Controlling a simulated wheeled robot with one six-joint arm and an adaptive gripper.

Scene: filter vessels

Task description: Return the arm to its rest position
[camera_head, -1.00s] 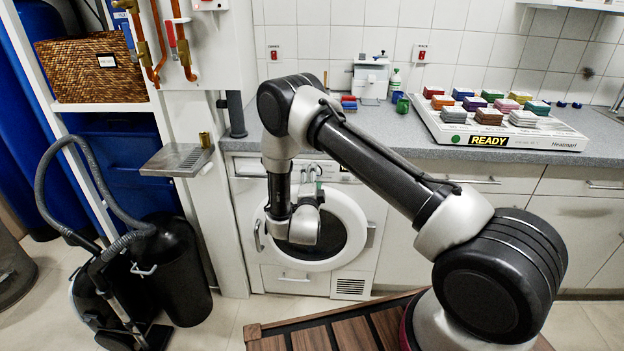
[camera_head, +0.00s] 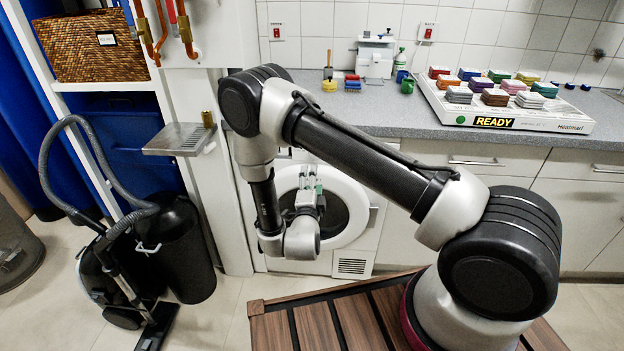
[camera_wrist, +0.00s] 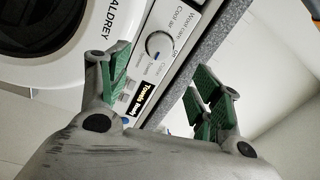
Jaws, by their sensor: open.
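My arm (camera_head: 360,150) is raised and bent, its forearm hanging down in front of the white front-loading machine. My gripper (camera_head: 308,180) is at the end of it, pointing up and away in front of the machine's door. In the wrist view my gripper (camera_wrist: 160,82) has its two green-padded fingers wide apart, with nothing between them. Behind the fingers, the wrist view shows the machine's control panel with a round knob (camera_wrist: 160,45) and a small lit display.
The machine's round door (camera_head: 356,212) looks shut. The grey counter (camera_head: 400,118) above holds a READY-marked tray (camera_head: 560,118) with coloured stacks. A metal shelf (camera_head: 180,138) juts out left of the arm. A vacuum cleaner (camera_head: 120,290) stands on the floor at left.

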